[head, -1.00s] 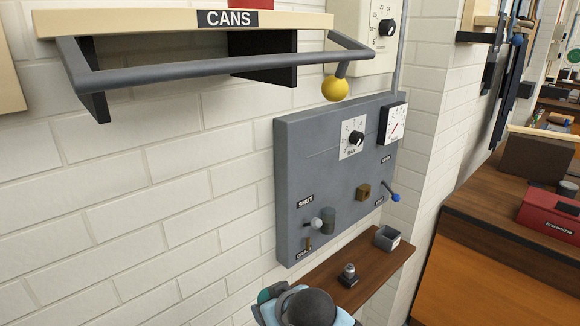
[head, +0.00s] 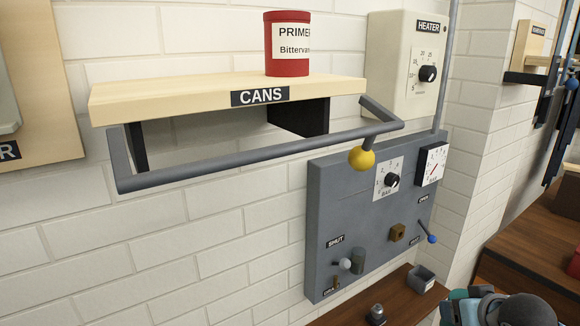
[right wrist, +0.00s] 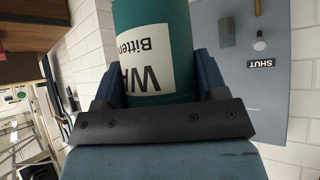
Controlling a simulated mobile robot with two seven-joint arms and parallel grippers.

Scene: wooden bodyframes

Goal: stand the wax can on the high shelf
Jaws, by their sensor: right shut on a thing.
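The high shelf (head: 190,98) is a pale wooden board labelled CANS on the white brick wall in the head view. The wax can (right wrist: 158,40) is teal with a white label, partly cut off by the top of the right wrist view. My right gripper (right wrist: 157,78) is shut on it, with blue fingers on both sides. My left gripper is not in view.
A red primer can (head: 287,62) stands on the shelf's right half; the left half is bare. A heater box (head: 405,65) and grey panel (head: 350,215) are at right.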

